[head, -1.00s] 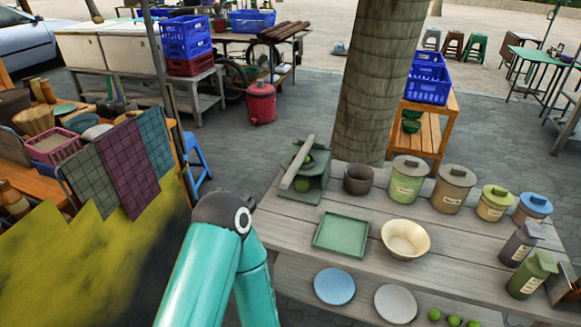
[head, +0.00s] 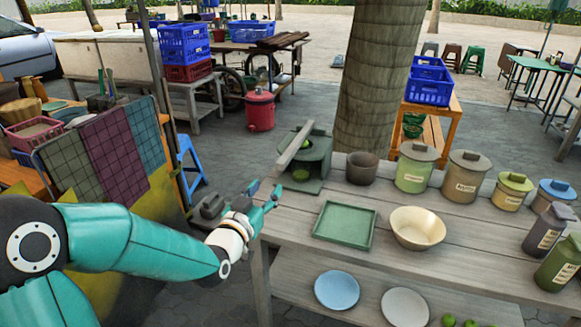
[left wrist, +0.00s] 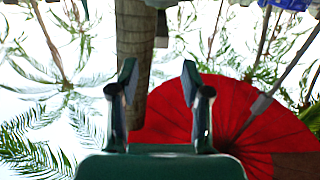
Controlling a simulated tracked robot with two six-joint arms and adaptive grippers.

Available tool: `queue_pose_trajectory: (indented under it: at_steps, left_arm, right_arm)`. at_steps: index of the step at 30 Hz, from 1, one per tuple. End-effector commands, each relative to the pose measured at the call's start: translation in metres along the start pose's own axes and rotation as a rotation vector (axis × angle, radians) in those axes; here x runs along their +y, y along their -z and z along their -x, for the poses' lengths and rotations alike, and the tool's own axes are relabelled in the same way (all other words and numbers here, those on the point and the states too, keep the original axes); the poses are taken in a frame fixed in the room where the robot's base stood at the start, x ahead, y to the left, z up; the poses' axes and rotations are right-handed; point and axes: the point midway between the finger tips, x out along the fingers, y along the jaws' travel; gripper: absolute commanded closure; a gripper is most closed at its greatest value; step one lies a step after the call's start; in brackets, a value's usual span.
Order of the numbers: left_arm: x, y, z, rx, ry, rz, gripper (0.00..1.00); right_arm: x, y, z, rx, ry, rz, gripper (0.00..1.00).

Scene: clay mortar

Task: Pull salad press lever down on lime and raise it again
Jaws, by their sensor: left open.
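The green salad press (head: 309,172) stands at the left back end of the wooden table. Its grey-beige lever (head: 296,145) slants upward to the right in a raised position. A lime (head: 301,175) shows inside the press, below the lever. My left gripper (head: 272,195) is in front of and a little left of the press in the head view, apart from the lever. In the left wrist view its two fingers (left wrist: 158,82) are spread with nothing between them. My right gripper does not show.
A green square tray (head: 345,225) and a cream bowl (head: 417,228) sit on the table right of my gripper. A dark pot (head: 362,168) stands right of the press. Several lidded jars line the back. A blue plate (head: 337,290) and limes lie on the lower shelf.

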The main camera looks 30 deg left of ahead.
Motion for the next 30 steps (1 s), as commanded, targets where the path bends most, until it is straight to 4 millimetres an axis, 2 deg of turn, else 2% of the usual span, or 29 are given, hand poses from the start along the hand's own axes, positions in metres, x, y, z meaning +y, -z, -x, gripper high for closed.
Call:
queue_pose_trajectory:
  at_steps: [5,8,21,25,30]
  left_arm:
    - [-0.003,0.008,-0.013,0.019,0.006,-0.006,0.52]
    - [-0.003,0.008,-0.029,0.017,0.006,-0.005,0.52]
    - [-0.003,0.009,-0.122,0.016,0.005,-0.005,0.52]
    - [-0.003,0.009,-0.144,0.015,0.005,-0.004,0.52]
    - [-0.003,0.008,-0.16,0.015,0.005,-0.004,0.52]
  right_arm:
    - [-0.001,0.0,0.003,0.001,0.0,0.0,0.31]
    - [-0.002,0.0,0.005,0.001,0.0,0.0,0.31]
    - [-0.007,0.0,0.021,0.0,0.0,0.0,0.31]
    - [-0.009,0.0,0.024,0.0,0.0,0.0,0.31]
    - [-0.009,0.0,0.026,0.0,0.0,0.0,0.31]
